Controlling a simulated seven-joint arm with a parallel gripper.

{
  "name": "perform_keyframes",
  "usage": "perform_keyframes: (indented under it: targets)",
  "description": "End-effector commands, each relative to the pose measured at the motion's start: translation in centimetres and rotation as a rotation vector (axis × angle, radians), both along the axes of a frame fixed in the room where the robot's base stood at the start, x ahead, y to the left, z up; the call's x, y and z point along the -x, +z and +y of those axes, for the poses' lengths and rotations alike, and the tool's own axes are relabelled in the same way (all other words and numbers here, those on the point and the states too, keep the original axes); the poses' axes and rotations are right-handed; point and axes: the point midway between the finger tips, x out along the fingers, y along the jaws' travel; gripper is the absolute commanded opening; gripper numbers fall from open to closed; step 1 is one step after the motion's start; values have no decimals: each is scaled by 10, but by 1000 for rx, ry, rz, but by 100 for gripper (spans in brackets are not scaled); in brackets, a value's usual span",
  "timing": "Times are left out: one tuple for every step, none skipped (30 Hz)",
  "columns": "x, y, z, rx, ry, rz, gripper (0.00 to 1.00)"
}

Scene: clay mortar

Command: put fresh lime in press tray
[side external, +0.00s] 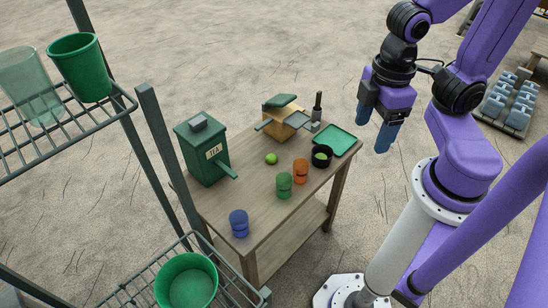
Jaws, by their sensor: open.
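A round bright green lime (271,158) sits on the wooden table (255,205), near its middle. A second yellow-green thing (321,155), perhaps lime too, lies in a small black bowl (322,163) at the right. A flat green tray (335,140) lies at the table's back right corner. A small wooden device with a green top (283,120), perhaps the press, stands at the back edge with grey plates on it. I cannot tell which part is the press tray. My gripper (375,126) is open and empty, pointing down, to the right of the table and apart from everything.
Green (284,185), orange (300,171) and blue (239,223) cups stand towards the front. A dark bottle (317,107) stands behind the tray. A wire rack (60,130) with buckets fills the left foreground.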

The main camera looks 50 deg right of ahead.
Motion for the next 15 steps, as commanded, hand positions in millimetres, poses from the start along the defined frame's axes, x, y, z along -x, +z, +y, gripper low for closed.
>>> perform_keyframes:
  targets:
    - [-9,-2,4,4,-57,3,73]
    - [-16,-3,7,5,-100,4,73]
    - [-26,-5,12,4,-164,5,73]
    - [-34,-7,15,6,-216,7,73]
    - [-43,-8,18,5,-271,8,73]
    - [-54,-11,22,6,-344,10,73]
    - [-63,-13,25,5,-399,10,73]
    - [-71,-16,28,6,-453,11,73]
    - [-83,-19,31,6,-525,12,73]
    - [-92,-22,33,6,-579,14,73]
    - [-101,-24,35,6,-632,14,73]
    - [-113,-28,37,5,-704,16,73]
    - [-121,-31,38,5,-758,17,73]
    - [-130,-34,39,6,-812,18,73]
    - [-142,-39,40,5,-883,19,73]
